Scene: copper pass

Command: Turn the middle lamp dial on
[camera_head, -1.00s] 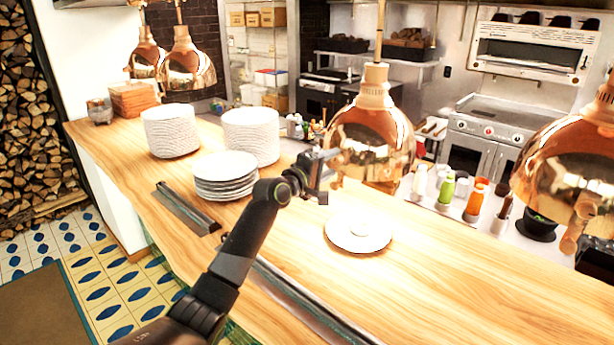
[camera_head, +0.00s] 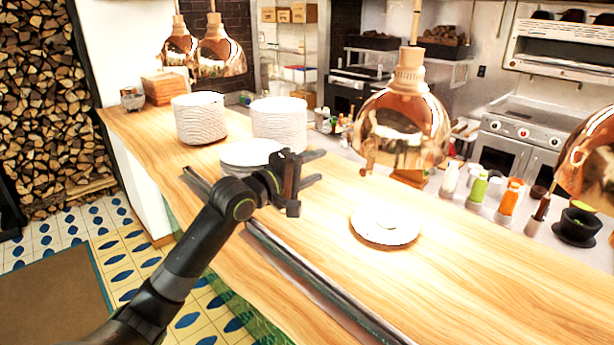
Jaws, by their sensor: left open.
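A copper lamp (camera_head: 403,120) hangs over the wooden counter in the middle of the view, with a glossy dome shade. A small copper knob (camera_head: 366,160) shows at its lower left rim; its turn position cannot be read. My left gripper (camera_head: 316,168) is open and empty, its fingers pointing right toward that knob, with a visible gap in the picture between them. It hides part of a stack of plates (camera_head: 245,153). Another copper lamp (camera_head: 590,165) is cut off at the right edge. My right gripper is not in view.
Two more copper lamps hang at the back left (camera_head: 220,55). Tall plate stacks (camera_head: 199,118) stand on the counter (camera_head: 470,270). A lit plate (camera_head: 385,228) lies below the central lamp. Several bottles (camera_head: 478,188) stand behind. The front right counter is clear.

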